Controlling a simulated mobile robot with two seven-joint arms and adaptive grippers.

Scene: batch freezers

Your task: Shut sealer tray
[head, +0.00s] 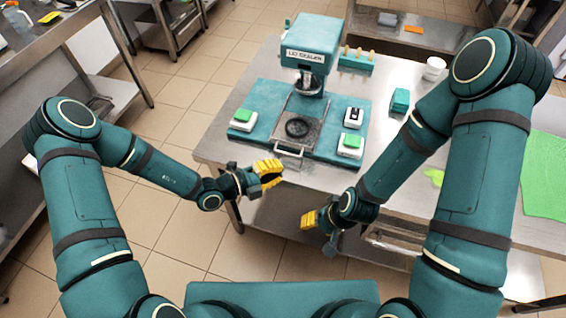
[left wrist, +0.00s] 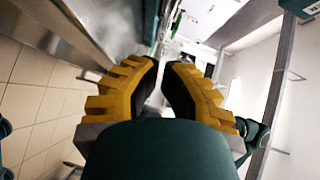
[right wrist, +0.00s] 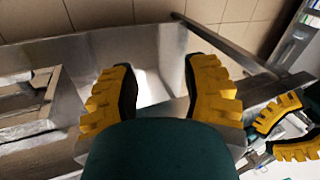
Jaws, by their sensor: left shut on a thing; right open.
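The lid sealer (head: 316,42) is a teal machine with a "LID SEALER" label, standing on the steel table. Its sealer tray (head: 312,108) is a flat plate with a dark ring, slid out in front of the sealing head. The tray's pale bar handle (head: 290,154) is at its front edge. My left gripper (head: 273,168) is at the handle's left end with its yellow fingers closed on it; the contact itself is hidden. The left wrist view shows the finger tips (left wrist: 162,75) close together. My right gripper (head: 315,222) is open and empty, low in front of the table.
White boxes with green tops (head: 243,117) and a black-topped one (head: 353,117) flank the tray on the teal base (head: 262,130). A teal box (head: 400,100), a white cup (head: 434,68) and a cone rack (head: 356,60) stand farther right. The floor at left is clear.

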